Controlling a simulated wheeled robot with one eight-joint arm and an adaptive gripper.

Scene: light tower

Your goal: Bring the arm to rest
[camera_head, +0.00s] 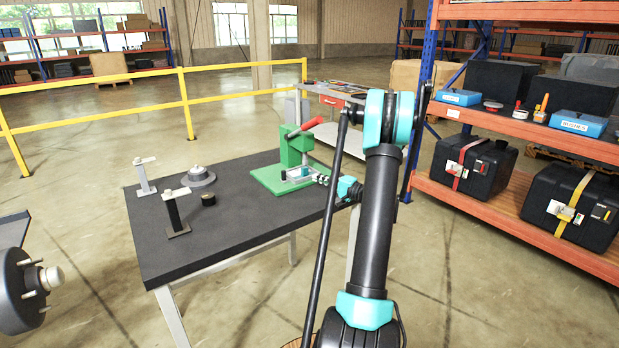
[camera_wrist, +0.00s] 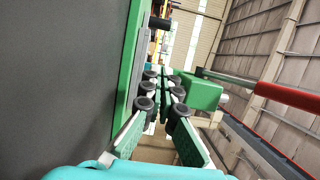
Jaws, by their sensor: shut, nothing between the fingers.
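My arm rises in the middle of the head view and bends down to the left over the table's right side. My gripper (camera_head: 318,179) points left at the front of a green press (camera_head: 293,148) with a red lever handle (camera_head: 306,125). In the wrist view my gripper (camera_wrist: 159,78) has its two fingers converging at the tips, shut and empty. The green press body (camera_wrist: 200,93) and red handle (camera_wrist: 288,97) show right of the fingers. I cannot tell whether the fingertips touch the press.
The dark table (camera_head: 235,222) also bears two small stands (camera_head: 145,178) (camera_head: 177,213), a grey flanged disc (camera_head: 200,176) and a black ring (camera_head: 208,199). An orange shelf (camera_head: 480,205) with black cases stands right. A yellow railing (camera_head: 90,80) runs behind.

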